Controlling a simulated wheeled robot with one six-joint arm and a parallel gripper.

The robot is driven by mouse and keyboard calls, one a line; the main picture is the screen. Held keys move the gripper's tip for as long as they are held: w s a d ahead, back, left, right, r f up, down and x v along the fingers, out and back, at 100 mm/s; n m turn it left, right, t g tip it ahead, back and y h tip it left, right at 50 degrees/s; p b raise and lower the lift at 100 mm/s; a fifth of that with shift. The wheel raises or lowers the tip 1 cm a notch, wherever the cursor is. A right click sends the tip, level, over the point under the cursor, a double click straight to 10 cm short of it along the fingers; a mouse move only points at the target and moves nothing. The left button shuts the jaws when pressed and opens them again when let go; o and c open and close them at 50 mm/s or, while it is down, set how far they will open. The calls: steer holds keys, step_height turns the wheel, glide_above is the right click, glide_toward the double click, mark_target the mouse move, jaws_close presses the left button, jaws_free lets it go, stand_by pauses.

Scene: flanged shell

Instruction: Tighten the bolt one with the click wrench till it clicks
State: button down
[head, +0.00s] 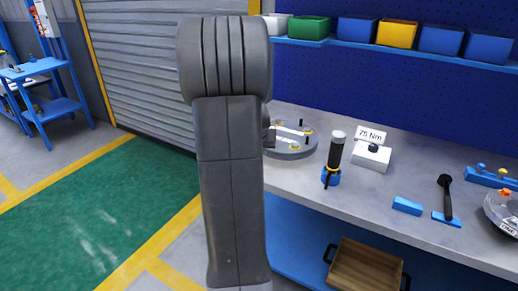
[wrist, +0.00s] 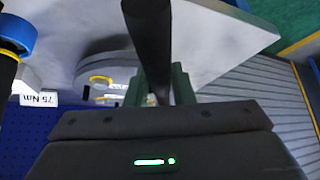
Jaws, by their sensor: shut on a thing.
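My gripper (wrist: 161,88) is shut on a dark bar, the click wrench (wrist: 150,40), in the wrist view. The bar runs up and out of the top of that view, so its far end is hidden. The grey round flanged shell (head: 291,152) lies on the bench, partly hidden behind my arm in the head view. Yellow-ringed bolts (head: 295,146) sit on it; I cannot tell which is bolt one. The shell (wrist: 92,66) also shows left of the bar in the wrist view. Whether the wrench is on a bolt is not visible.
A black tool with a grey top (head: 336,153) stands in a blue holder right of the shell. Behind it is a white box (head: 371,160) with a 75 Nm sign (head: 371,135). My arm blocks the middle.

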steer(key=shift+f+b, duration=0.65)
steer(key=shift+w+a, duration=0.1)
steer(key=shift+a, duration=0.05)
steer(key=shift+a+f+b, duration=0.15)
steer(key=shift+a+b, duration=0.15)
steer(key=shift+b, duration=0.55)
steer(key=shift+w+a+m+h+b, duration=0.1)
steer(key=shift+a+m+h+b, duration=0.25)
steer(key=shift+b, duration=0.25)
steer(key=shift+a+f+m+b, duration=0.1)
steer(key=shift+a+m+b, duration=0.15)
steer(key=shift+b, duration=0.3)
steer(key=w+a+m+g+h+p, duration=0.2)
steer(key=w+a+m+g+h, duration=0.1)
steer(key=w+a+m, duration=0.7)
steer(key=shift+w+a+r+g+h, duration=0.2)
steer(key=shift+w+a+g+h, duration=0.2)
steer(key=shift+a+h, duration=0.25)
stand_by(1.0)
steer(key=shift+w+a, duration=0.1)
